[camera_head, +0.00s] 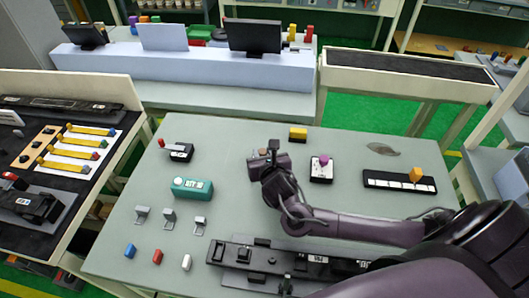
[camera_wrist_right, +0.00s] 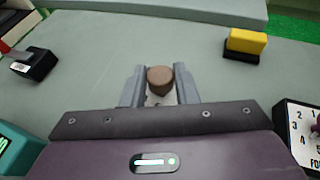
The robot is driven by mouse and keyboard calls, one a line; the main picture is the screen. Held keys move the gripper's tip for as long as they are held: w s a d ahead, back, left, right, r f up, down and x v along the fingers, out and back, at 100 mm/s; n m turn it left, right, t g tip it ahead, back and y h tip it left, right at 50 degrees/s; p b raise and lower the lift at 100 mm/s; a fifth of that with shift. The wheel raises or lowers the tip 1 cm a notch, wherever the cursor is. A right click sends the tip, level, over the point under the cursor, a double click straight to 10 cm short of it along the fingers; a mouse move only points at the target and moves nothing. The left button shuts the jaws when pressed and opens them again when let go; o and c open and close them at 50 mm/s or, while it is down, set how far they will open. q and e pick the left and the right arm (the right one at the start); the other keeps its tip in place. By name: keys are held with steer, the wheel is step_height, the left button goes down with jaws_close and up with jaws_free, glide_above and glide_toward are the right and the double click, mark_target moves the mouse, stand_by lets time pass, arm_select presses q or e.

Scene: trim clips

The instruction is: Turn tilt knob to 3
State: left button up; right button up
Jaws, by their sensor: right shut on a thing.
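My right gripper (camera_head: 261,157) is low over the table's middle. In the right wrist view its two grey fingers (camera_wrist_right: 160,90) are closed on either side of a round brown knob (camera_wrist_right: 159,79). A small pale part of the knob's base shows below it between the fingers. No label or pointer of this knob is readable, so I cannot tell its setting or whether it is the tilt knob. A second dial, a purple knob (camera_head: 322,160) on a white numbered plate (camera_wrist_right: 296,134), stands to the right. My left gripper is not in view.
A yellow block switch (camera_head: 298,133) stands behind the gripper. A red-lever switch (camera_head: 178,151) and a teal display box (camera_head: 192,188) are to the left. An orange slider (camera_head: 415,175) on a scale strip is at the right. A dark rail (camera_head: 250,254) lies in front.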

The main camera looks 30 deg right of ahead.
steer(key=shift+a+m+g+h+p, duration=0.1)
steer(key=shift+m+g+h+p, duration=0.2)
steer(key=shift+m+h+p, duration=0.55)
steer(key=o, duration=1)
steer(key=v, duration=0.7)
steer(key=shift+s+a+r, duration=0.1)
steer(key=shift+s+a, duration=0.05)
steer(key=shift+s, duration=0.2)
